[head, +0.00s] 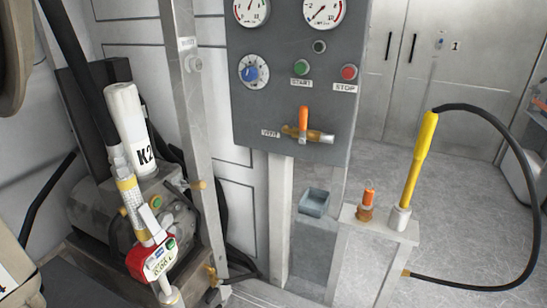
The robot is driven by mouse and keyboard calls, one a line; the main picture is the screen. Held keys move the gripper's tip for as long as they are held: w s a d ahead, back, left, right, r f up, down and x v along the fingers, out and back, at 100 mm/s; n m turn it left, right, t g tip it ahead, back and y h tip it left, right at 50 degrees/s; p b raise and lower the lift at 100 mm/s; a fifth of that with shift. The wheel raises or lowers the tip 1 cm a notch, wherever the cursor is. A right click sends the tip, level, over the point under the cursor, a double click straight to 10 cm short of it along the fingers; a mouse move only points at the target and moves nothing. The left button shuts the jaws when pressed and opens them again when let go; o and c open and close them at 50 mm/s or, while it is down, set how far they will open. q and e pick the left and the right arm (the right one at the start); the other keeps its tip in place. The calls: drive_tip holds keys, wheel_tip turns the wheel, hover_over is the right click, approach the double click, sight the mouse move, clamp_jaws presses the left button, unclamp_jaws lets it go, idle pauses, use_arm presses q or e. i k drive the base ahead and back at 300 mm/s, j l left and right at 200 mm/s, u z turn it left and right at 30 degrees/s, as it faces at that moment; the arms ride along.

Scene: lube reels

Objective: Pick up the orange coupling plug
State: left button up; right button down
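The orange coupling plug (369,196) stands upright on top of a light grey pedestal (372,227), right of the picture's middle. Its upper part is orange and its base is brownish metal. A yellow lance-like handle (421,158) stands in a pale socket (400,218) on the same pedestal, just right of the plug and apart from it. Neither of my grippers shows in the head view, and nothing is seen touching the plug.
A black hose (532,190) loops from the yellow handle down to the pedestal's side. A grey gauge panel (285,100) with an orange-handled valve (303,120) stands behind left. A small grey tray (314,202) sits left of the plug. Pump equipment (140,195) fills the left.

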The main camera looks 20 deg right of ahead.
sight(366, 204)
drive_tip(key=z, duration=1.45)
